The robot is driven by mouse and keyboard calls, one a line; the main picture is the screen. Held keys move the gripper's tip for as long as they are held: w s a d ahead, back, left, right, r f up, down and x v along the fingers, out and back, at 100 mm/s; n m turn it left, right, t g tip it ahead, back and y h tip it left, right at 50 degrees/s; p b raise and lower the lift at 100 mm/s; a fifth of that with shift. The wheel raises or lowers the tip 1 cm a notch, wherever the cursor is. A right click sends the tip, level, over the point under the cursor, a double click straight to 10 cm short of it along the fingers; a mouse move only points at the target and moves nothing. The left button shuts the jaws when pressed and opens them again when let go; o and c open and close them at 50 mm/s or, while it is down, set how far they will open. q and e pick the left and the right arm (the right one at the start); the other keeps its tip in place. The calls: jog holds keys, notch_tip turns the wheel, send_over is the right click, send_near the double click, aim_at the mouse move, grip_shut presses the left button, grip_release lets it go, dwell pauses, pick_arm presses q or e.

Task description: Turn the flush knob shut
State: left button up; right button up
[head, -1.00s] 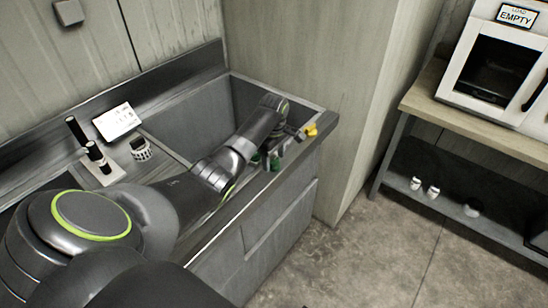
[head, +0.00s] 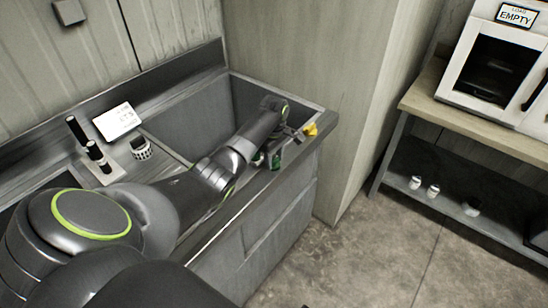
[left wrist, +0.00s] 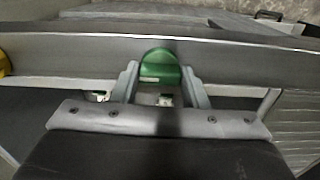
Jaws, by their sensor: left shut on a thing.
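A green knob (left wrist: 158,66) with a small pale label sits at the sink's front edge in the left wrist view. It also shows in the head view (head: 275,160), partly covered by my arm. My left gripper (left wrist: 160,82) has a finger on each side of this knob and is shut on it. In the head view my left gripper (head: 286,144) reaches over the sink's right front corner. The label is too small to read, so I cannot tell if this is the flush knob. My right gripper is not in view.
A yellow knob (head: 310,129) stands right of the green one, near the corner. The sink basin (head: 190,115) lies behind my arm. A white-topped device (head: 141,147) and a dark-handled stand (head: 103,170) are at left. A shelf unit (head: 470,118) stands at right.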

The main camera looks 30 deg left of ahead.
pick_arm(q)
jog(key=shift+r+m+p, duration=0.2)
jog(key=shift+m+p, duration=0.45)
jog(key=shift+m, duration=0.15)
jog(key=m+p, duration=0.1)
jog(key=m, duration=0.1)
jog(key=shift+m+p, duration=0.3)
jog(key=m+p, duration=0.2)
jog(key=m, duration=0.7)
jog(key=shift+f+m+p, duration=0.1)
jog(key=shift+m+p, duration=0.25)
jog(key=shift+m, duration=0.05)
jog(key=shift+w+m, duration=0.1)
jog(key=shift+m, duration=1.9)
jog(key=o, duration=1)
